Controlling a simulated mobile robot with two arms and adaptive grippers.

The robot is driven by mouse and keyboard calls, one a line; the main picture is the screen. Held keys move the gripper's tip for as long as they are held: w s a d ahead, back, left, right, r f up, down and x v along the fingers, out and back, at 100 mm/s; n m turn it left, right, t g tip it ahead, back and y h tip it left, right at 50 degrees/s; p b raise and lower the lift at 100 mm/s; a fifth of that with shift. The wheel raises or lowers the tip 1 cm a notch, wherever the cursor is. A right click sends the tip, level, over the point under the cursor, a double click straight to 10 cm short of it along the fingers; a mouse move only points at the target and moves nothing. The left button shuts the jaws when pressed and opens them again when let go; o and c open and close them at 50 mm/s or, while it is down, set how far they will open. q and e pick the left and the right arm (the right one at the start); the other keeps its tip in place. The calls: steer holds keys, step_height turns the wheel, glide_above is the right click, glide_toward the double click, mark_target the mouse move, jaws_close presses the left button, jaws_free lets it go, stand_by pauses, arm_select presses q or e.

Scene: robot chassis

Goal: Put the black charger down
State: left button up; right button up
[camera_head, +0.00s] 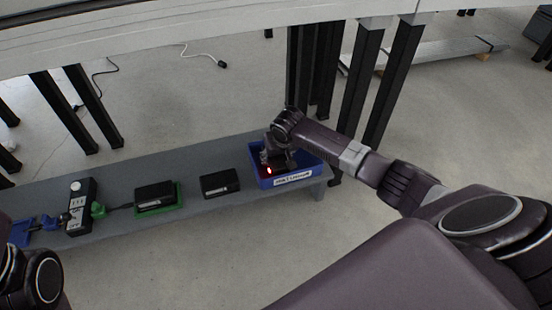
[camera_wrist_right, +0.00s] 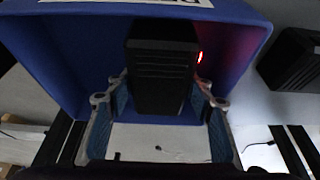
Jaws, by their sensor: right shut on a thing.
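My right gripper (camera_head: 279,161) reaches down over the blue bin (camera_head: 312,165) at the right end of the grey bench. In the wrist view its two fingers (camera_wrist_right: 158,112) are shut on the black charger (camera_wrist_right: 163,68), a dark ribbed block held between them. The bin (camera_wrist_right: 75,60) surrounds the charger there, and a red light glows beside it. Whether the charger touches the bin floor cannot be told. In the head view my gripper mostly hides the charger.
On the grey bench (camera_head: 130,218), another black block (camera_head: 220,183) lies left of the bin. Further left are a black block on a green tray (camera_head: 155,197) and a black power strip (camera_head: 80,207) with green and blue plugs. Dark posts stand behind the bin.

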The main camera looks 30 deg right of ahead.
steer(key=o, duration=1.5)
steer(key=shift+f, duration=0.15)
steer(key=shift+o, duration=0.2)
